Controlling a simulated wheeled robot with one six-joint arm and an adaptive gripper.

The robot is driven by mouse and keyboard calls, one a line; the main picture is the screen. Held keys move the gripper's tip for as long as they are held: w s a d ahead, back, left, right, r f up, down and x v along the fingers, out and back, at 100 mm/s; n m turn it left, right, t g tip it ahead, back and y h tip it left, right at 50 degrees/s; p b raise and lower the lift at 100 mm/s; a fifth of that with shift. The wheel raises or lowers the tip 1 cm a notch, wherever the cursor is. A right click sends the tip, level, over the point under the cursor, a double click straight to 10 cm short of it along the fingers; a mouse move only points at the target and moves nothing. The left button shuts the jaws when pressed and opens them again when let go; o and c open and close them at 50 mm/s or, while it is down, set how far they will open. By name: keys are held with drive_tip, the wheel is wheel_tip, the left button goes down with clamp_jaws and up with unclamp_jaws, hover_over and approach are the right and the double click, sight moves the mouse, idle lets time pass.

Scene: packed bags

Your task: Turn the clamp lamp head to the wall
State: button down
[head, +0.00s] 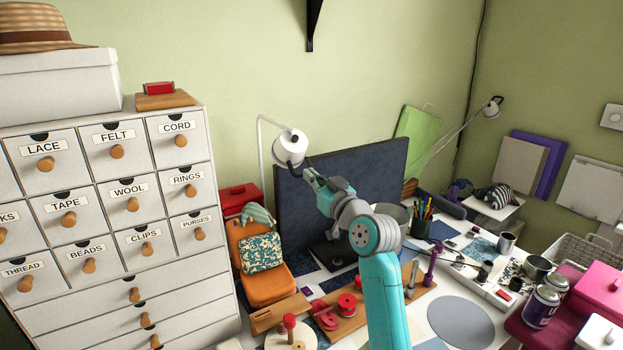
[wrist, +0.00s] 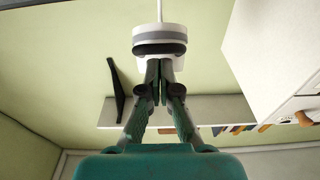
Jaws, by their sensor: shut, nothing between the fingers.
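The white clamp lamp head (head: 289,149) hangs from a thin white bent stem (head: 261,150) in front of the green wall, right of the drawer cabinet. I cannot tell for sure which way its face points. My gripper (head: 296,171) is shut and empty, with its fingertips at the lower right of the head. In the wrist view the lamp head (wrist: 160,33) is a white disc with a grey band, straight ahead of the closed fingertips (wrist: 160,68). The fingertips overlap its lower edge; whether they touch is unclear.
A dark upright panel (head: 345,190) stands just behind my arm. The labelled drawer cabinet (head: 105,250) fills the left. An orange bag (head: 262,285) and cluttered worktop lie below. The wall above the lamp is mostly clear.

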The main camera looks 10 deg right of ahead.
drive_tip(key=shift+w+f, duration=0.15)
drive_tip(key=shift+w, duration=0.05)
drive_tip(key=shift+w+a+f, duration=0.25)
drive_tip(key=shift+w+f, duration=0.25)
drive_tip(key=shift+w, duration=0.05)
